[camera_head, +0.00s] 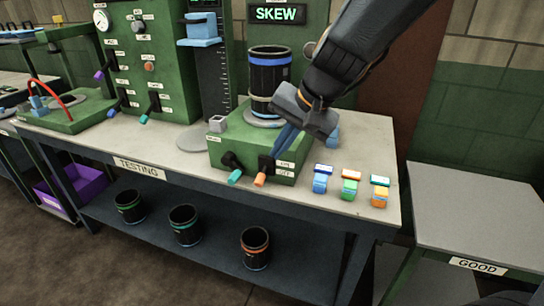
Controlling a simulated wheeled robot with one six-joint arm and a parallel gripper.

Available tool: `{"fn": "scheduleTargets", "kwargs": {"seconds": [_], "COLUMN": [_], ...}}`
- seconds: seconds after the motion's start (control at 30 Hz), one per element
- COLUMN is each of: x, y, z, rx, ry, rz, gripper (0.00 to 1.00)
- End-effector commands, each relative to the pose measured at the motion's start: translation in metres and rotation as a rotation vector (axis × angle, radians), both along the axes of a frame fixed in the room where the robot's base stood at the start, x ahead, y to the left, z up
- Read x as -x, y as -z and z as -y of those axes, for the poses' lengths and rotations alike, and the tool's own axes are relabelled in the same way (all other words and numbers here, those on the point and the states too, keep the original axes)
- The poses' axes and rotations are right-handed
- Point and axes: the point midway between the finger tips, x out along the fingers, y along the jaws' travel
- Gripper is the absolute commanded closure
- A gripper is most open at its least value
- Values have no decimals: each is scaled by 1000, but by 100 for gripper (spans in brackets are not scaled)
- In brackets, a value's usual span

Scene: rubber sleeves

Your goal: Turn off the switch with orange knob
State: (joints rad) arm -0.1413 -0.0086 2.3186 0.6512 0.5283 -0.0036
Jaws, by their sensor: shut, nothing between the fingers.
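The switch with the orange knob (260,180) is on the front face of a green box (215,154) on the testing table. Its knob points downward, with two small white labels (284,168) just to its right. My gripper (278,151) reaches down from the upper right. Its blue fingers are shut and empty, and their tips are just above the black base of the orange-knob switch. I cannot tell whether they touch it. A second switch with a teal knob (235,176) is left of the orange one, also pointing down.
A dark sleeve with a blue rim (269,73) stands on the green box, beside my arm. Small coloured blocks (350,186) lie at the table's right. Several dark sleeves, one orange-ringed (255,247), stand on the lower shelf. A grey table (480,215) is at right.

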Motion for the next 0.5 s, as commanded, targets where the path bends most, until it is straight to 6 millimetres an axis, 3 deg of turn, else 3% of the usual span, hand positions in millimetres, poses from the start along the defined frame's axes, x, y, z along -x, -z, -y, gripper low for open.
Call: {"fn": "scheduleTargets", "kwargs": {"seconds": [0.2, 0.5], "x": [12, 16], "y": [-21, -28], "z": [7, 9], "rx": [-1, -1], "ry": [0, -1], "rz": [1, -2], "gripper": [100, 100]}}
